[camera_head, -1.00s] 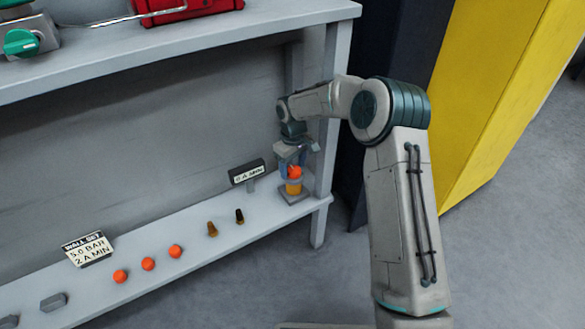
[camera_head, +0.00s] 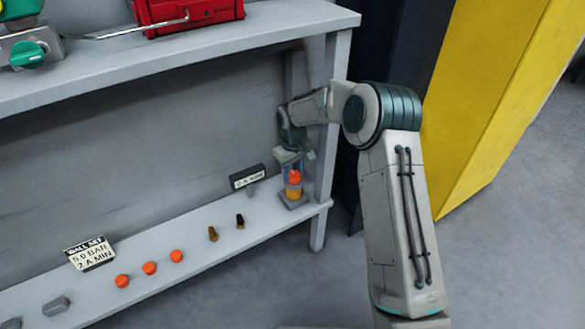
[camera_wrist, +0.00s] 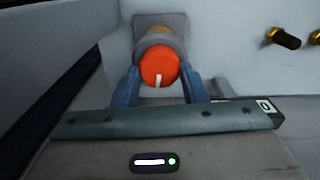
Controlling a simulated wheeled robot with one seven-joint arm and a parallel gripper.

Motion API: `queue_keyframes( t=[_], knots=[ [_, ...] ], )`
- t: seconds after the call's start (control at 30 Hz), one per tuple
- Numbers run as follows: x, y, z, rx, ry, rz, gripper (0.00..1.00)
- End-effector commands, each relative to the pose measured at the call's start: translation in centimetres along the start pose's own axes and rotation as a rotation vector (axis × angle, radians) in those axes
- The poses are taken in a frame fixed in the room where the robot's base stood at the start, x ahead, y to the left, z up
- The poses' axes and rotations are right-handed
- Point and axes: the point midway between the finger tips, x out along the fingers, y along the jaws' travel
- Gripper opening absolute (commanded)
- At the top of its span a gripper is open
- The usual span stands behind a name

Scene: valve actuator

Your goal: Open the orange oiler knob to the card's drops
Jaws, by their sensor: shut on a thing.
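The orange oiler knob (camera_head: 294,177) sits on the oiler at the right end of the lower shelf. The wrist view shows the knob (camera_wrist: 159,66) face on, with a white mark pointing towards the picture's bottom. My gripper (camera_wrist: 160,82) is shut on the knob, one blue finger on each side. In the head view my gripper (camera_head: 293,170) reaches down over the oiler. The card (camera_head: 90,252) stands on the lower shelf and reads "WALL SET, 5.0 BAR, 2 A MIN". A small dark display (camera_head: 247,177) beside the oiler ends in "A MIN"; its digit is unclear.
Several orange balls or caps (camera_head: 150,268) and two dark brass fittings (camera_head: 240,221) lie along the lower shelf. A shelf post (camera_head: 325,150) stands right behind my gripper. The upper shelf (camera_head: 200,45) holds a red box (camera_head: 190,12) and a green knob (camera_head: 28,54).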

Motion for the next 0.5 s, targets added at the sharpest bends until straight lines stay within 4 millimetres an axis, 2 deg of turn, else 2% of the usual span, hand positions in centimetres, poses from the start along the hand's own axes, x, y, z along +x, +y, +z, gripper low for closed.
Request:
queue_keyframes(
  t=[0.5],
  knots=[
    [-0.29,0.13,0.02,0.438,0.0,0.002,0.16]
  ],
)
